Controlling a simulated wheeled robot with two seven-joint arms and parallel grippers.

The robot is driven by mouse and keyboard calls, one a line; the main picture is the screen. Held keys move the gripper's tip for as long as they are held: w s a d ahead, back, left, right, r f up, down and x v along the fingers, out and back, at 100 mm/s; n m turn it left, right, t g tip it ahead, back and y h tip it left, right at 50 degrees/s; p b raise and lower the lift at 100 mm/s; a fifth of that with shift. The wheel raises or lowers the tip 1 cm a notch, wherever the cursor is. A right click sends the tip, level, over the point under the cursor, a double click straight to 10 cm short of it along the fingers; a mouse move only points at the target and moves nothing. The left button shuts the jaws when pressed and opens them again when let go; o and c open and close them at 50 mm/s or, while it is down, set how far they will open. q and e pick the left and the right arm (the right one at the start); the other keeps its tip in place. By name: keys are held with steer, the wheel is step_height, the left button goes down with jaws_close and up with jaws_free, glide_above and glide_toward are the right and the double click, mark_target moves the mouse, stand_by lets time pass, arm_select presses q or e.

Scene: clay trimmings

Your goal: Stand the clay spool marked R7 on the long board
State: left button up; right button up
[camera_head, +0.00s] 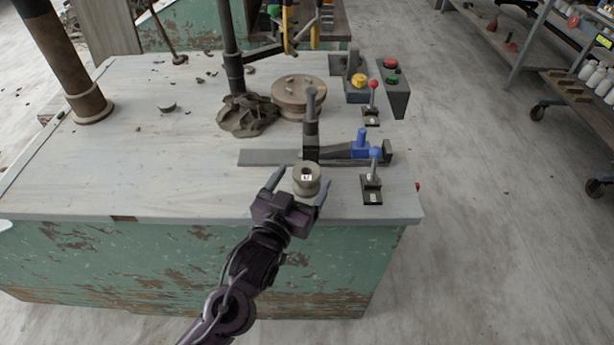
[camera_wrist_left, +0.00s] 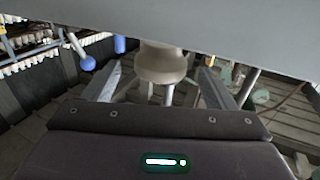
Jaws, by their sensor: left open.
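The clay spool (camera_head: 306,188) stands upright near the front right of the table, with a small white label whose mark is hard to read but looks like R7. My left gripper (camera_head: 299,187) is open, with one finger on each side of the spool. In the left wrist view, which looks upside down, the spool (camera_wrist_left: 163,64) shows between the two spread fingers (camera_wrist_left: 160,85); I cannot tell whether either touches it. A long dark grey board (camera_head: 262,158) lies flat just behind the spool. My right gripper is not in view.
A dark upright post (camera_head: 311,125) and a blue-topped block (camera_head: 361,142) stand at the board. A blue-knobbed lever (camera_head: 373,180) is close right of the spool. A clay heap (camera_head: 247,117) and a round wheel (camera_head: 298,93) lie behind. The table's front left (camera_head: 140,185) is clear.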

mark_target(301, 183)
arm_select(q)
steer(key=x, duration=0.3)
steer(key=shift+w+d+f, duration=0.1)
steer(key=shift+w+f, duration=0.1)
steer(key=shift+r, duration=0.1)
steer(key=c, duration=1.2)
